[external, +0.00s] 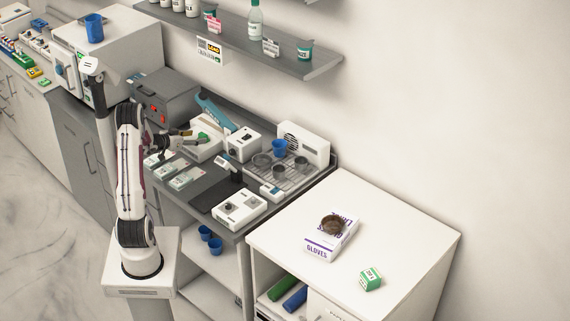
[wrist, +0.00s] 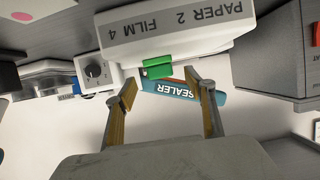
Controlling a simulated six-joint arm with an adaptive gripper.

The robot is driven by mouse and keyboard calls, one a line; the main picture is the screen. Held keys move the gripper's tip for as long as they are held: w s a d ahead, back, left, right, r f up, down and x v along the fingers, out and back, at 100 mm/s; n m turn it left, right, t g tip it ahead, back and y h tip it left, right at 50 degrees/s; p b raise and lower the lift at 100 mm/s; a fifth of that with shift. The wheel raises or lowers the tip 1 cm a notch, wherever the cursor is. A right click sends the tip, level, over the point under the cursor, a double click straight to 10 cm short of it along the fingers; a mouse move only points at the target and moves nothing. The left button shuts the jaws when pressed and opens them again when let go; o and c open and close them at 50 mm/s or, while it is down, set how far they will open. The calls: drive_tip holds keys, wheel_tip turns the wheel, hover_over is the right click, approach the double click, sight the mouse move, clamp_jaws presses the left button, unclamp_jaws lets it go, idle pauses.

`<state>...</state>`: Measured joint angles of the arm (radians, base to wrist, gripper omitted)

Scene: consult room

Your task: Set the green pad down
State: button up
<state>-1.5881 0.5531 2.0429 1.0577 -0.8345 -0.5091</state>
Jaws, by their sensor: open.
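The green pad (external: 203,136) is at the white device (external: 206,152) on the grey bench in the external view. In the wrist view the green pad (wrist: 157,68) shows at the edge of the white body marked "PAPER 2 FILM 4" (wrist: 190,28). My gripper (wrist: 162,88) is open there, its two fingers apart with the pad just beyond and between the tips. I cannot tell whether a finger touches it. In the external view my gripper (external: 184,139) is beside the white device, close to the pad.
A blue "SEALER" bar (wrist: 183,90) lies behind the fingertips; it also shows in the external view (external: 215,111). A dark grey box (external: 167,97) stands behind the arm.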

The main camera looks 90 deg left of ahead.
sight(201, 136)
drive_tip(key=shift+w, duration=0.1)
idle(0.3)
drive_tip(key=shift+x, duration=2.4)
drive_tip(key=shift+c, duration=0.3)
drive_tip(key=c, duration=1)
drive_tip(key=shift+r, duration=0.15)
drive_tip(key=shift+r, duration=4.85)
